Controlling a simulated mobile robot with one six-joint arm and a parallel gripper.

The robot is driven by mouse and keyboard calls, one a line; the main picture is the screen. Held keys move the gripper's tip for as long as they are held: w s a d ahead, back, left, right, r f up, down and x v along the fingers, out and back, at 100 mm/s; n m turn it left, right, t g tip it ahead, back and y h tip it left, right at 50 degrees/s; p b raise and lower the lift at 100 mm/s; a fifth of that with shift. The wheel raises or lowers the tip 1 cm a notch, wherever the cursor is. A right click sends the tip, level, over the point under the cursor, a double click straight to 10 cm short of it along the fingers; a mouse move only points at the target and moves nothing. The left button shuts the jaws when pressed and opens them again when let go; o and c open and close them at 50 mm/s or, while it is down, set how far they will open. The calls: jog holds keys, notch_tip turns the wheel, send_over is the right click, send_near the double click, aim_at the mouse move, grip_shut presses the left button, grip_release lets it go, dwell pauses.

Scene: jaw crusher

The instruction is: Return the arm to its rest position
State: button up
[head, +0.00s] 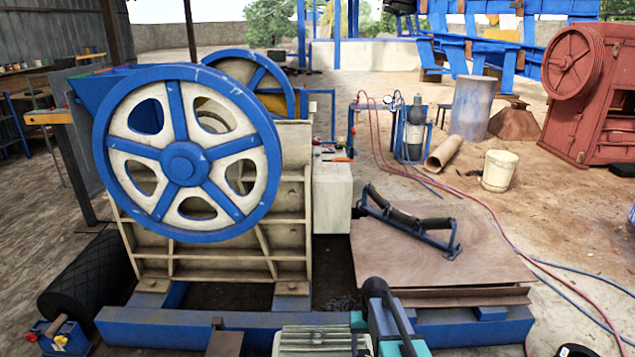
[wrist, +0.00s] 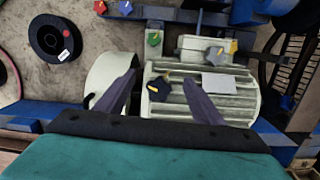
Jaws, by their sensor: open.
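My gripper (wrist: 160,78) shows in the wrist view with its two dark fingers apart and nothing held between them. Behind the fingers is a pale ribbed motor (wrist: 225,97) with a light round drum (wrist: 108,72) at its left. A dark knob with a blue and yellow mark (wrist: 158,90) shows between the fingers, on or near the motor; I cannot tell its distance from the fingertips. In the head view, part of my arm (head: 382,312) shows at the bottom, beside the ribbed motor (head: 313,343). The fingers cannot be made out there.
The jaw crusher's blue-and-white flywheel (head: 182,163) stands left of my arm. An idler roller frame (head: 410,217) lies on a wooden sheet (head: 480,245) at the right. Red hoses cross the ground there.

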jog(key=s+f+g, duration=0.1)
jog(key=s+f, duration=0.5)
jog(key=s, duration=0.5)
jog(key=s+f+g, duration=0.1)
jog(key=s+f, duration=0.5)
jog(key=s, duration=0.6)
jog(key=s+f+g, duration=0.2)
jog(key=s+f, duration=0.4)
jog(key=s, duration=0.6)
jog(key=shift+s+d+n, duration=0.15)
jog(key=shift+d+n, duration=0.1)
jog(key=shift+n, duration=0.15)
